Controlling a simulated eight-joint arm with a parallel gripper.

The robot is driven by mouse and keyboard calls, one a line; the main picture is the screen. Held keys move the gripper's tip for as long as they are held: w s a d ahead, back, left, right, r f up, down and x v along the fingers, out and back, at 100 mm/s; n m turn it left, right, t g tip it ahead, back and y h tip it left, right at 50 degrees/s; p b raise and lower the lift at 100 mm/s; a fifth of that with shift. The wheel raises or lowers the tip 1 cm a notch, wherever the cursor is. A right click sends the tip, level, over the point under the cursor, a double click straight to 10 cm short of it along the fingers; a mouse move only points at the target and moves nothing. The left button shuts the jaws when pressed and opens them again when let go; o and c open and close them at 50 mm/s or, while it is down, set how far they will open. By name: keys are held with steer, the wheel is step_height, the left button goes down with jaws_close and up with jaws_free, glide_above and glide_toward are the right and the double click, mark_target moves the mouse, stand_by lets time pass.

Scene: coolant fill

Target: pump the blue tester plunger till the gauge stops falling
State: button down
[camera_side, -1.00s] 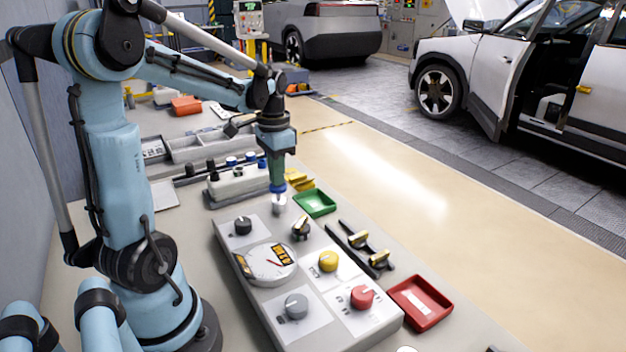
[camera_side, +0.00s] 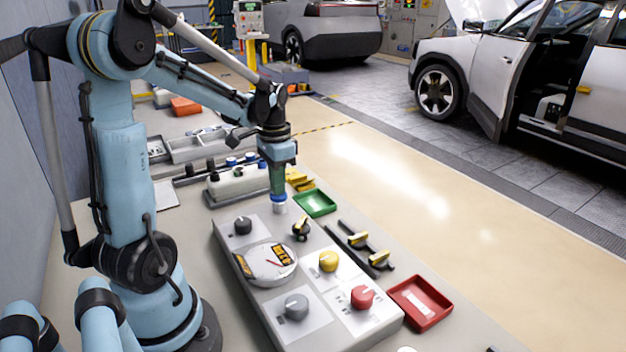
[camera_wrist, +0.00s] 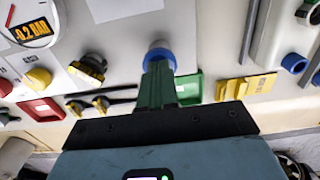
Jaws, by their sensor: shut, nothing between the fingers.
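My gripper (camera_side: 278,197) is shut with nothing between its fingers and points straight down. Its green fingers show in the wrist view (camera_wrist: 157,72), their tips right over the blue plunger (camera_wrist: 158,52) and seemingly on it. In the side view a blue ring and pale stem (camera_side: 280,208) show just under the fingertips, at the far edge of the panel. The round gauge (camera_side: 268,264) sits on the panel with a red needle. In the wrist view the gauge (camera_wrist: 30,25) reads "-0.2 BAR" on its display.
The panel carries a black knob (camera_side: 243,226), a yellow knob (camera_side: 328,261), a red knob (camera_side: 362,297) and a grey knob (camera_side: 296,307). A green tray (camera_side: 316,203) lies close right of the gripper. A red tray (camera_side: 420,302) and black-and-yellow tools (camera_side: 358,240) lie farther right.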

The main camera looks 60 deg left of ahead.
step_height(320, 180, up, 14)
stand_by(0.6)
stand_by(1.5)
steer(key=d+f+t, duration=0.2)
steer(key=d+f, duration=0.1)
steer(key=d, duration=0.4)
steer(key=d+f+t, duration=0.2)
steer(key=d+f, duration=0.1)
steer(key=d, duration=0.3)
steer(key=d+f+t, duration=0.3)
steer(key=d, duration=0.4)
steer(key=shift+s+d+f, duration=0.25)
steer(key=shift+s+d, duration=0.05)
steer(key=c, duration=1.8)
jaws_free()
steer(key=shift+c, duration=0.2)
